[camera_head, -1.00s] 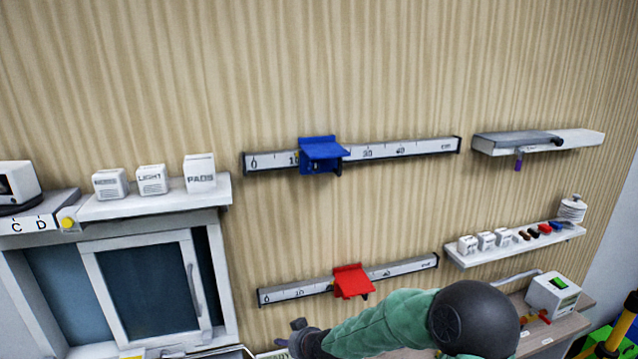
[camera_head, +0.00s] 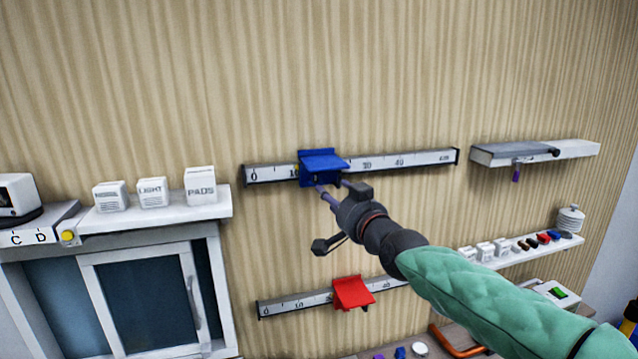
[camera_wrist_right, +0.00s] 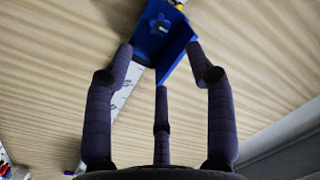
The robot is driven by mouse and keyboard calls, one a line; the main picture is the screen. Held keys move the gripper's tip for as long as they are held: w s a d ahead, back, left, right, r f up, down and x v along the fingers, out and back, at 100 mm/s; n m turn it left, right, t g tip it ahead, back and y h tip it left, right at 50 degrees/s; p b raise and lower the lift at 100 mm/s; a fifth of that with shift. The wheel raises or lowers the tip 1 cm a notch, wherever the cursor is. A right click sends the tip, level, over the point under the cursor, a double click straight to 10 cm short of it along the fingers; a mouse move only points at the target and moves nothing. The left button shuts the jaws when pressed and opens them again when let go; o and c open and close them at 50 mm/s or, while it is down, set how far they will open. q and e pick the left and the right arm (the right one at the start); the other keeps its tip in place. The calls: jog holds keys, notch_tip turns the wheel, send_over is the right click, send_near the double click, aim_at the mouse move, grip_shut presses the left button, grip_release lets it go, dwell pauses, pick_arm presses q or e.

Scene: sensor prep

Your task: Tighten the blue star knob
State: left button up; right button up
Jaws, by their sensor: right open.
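The blue carriage (camera_head: 322,162) sits on the upper ruler rail (camera_head: 415,159), a little right of the 10 mark. Its blue star knob (camera_wrist_right: 158,25) shows inside the blue housing in the right wrist view; in the head view the knob is hidden. My right gripper (camera_head: 335,187) is open just below the blue carriage, pointing up at it. In the right wrist view its spread fingers (camera_wrist_right: 160,58) frame the housing, with the knob beyond the fingertips. I see nothing held, and cannot tell whether a finger touches the housing. My left gripper is not in view.
A red carriage (camera_head: 352,292) sits on the lower rail (camera_head: 283,306), below my right wrist. A shelf (camera_head: 535,152) is at the upper right, and another with small boxes (camera_head: 485,251) below it. A cabinet with boxes on top (camera_head: 152,192) stands left. The wall above is clear.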

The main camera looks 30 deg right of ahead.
aim_at(316, 180)
jog(key=w, duration=0.3)
jog(key=w+p, duration=0.1)
jog(key=w, duration=0.2)
jog(key=w+d, duration=0.1)
jog(key=w, duration=0.2)
jog(key=shift+w+d, duration=0.1)
jog(key=shift+w, duration=0.05)
grip_shut()
